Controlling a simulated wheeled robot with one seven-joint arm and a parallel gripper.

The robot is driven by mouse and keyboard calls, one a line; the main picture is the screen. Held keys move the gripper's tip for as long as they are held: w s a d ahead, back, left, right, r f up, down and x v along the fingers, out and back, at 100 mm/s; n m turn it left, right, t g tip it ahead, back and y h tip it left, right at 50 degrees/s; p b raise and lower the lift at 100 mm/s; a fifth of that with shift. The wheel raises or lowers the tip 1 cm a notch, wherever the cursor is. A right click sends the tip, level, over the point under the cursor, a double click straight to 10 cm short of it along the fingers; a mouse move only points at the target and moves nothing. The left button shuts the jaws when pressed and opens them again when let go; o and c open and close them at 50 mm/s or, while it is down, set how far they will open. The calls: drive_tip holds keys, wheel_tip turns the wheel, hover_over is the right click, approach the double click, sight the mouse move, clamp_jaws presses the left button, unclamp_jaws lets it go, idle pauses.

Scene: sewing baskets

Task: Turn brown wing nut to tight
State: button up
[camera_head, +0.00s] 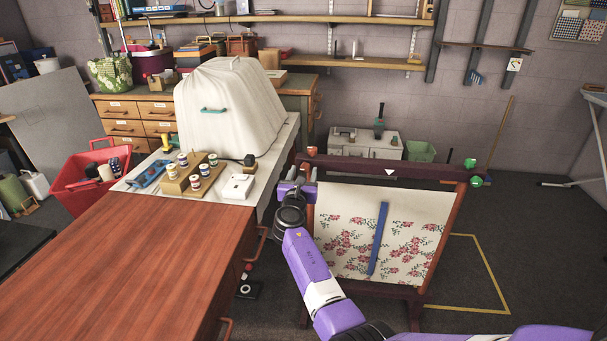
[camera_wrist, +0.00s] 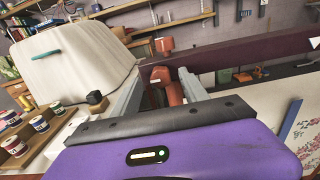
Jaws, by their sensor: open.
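A stretching frame with a dark red top bar (camera_head: 390,168) stands right of the table. An orange-brown knob (camera_head: 311,152), seemingly the brown wing nut, sits at the bar's left end. In the wrist view, one orange-brown piece (camera_wrist: 165,45) shows above and another (camera_wrist: 160,76) shows lower, between my fingers. I cannot tell which is the wing nut's turning part. My gripper (camera_head: 300,178) is at the frame's left upper corner. Its grey fingers (camera_wrist: 163,80) are apart, one on each side of the lower piece, with no visible grip on it.
Green knobs (camera_head: 476,181) sit at the bar's right end. Flowered cloth (camera_head: 345,240) with a blue strip (camera_head: 378,238) hangs in the frame. The wooden table (camera_head: 130,260) is close on the left, with thread spools (camera_head: 195,180) and a covered machine (camera_head: 225,110). Floor right of the frame is open.

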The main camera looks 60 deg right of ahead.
drive_tip(key=shift+w+d, duration=0.25)
drive_tip(key=shift+d, duration=0.45)
clamp_jaws()
